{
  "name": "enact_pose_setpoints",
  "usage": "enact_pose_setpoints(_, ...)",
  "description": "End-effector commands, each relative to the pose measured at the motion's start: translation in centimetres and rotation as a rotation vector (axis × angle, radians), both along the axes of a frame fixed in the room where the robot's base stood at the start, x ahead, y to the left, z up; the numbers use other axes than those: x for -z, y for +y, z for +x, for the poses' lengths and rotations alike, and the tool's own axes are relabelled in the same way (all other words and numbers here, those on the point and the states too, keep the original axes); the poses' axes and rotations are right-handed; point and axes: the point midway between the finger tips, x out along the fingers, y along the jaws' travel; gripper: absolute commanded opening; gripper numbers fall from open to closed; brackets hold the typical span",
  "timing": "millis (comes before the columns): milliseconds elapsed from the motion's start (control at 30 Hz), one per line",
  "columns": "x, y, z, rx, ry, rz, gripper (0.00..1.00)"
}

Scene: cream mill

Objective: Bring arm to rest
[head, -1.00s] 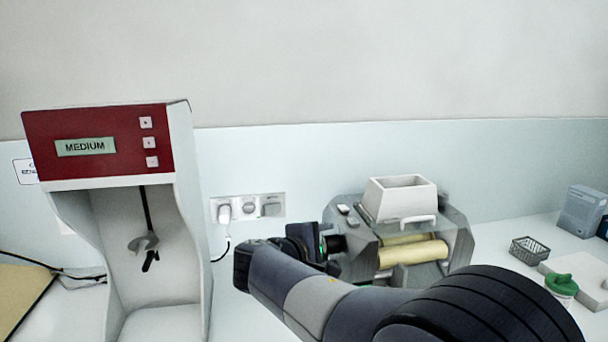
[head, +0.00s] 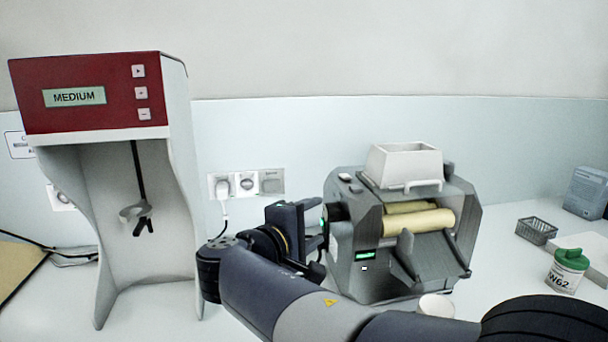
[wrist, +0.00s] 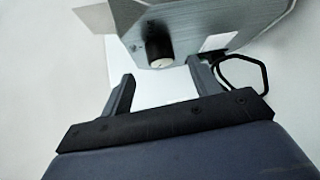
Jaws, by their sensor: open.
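My arm reaches across the front of the bench in the head view, bent at its elbow on the left. My gripper shows in the wrist view (wrist: 160,90), its two fingers apart with nothing between them. Beyond the fingertips is the grey side of the roller mill with a dark round knob (wrist: 160,52). In the head view the roller mill (head: 345,240) stands right of my wrist, with a white hopper on top and cream rollers. The fingertips are hard to make out in the head view.
A red-fronted mixer (head: 105,115) reading MEDIUM stands at left. A white cup (head: 436,305) sits before the mill, partly behind my arm. A green-lidded jar (head: 567,272), a wire basket (head: 536,231) and a blue box (head: 585,192) are at right. Sockets (head: 247,184) are on the wall.

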Motion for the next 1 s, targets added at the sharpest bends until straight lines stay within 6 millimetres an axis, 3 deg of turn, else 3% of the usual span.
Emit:
enact_pose_setpoints(300,-0.5,2.1,-3.0,-0.001,0.001,0.000,0.59)
enact_pose_setpoints(767,-0.5,2.2,-3.3,0.001,0.002,0.000,0.59)
enact_pose_setpoints(1000,-0.1,1.0,-3.5,0.019,0.022,0.018,0.59)
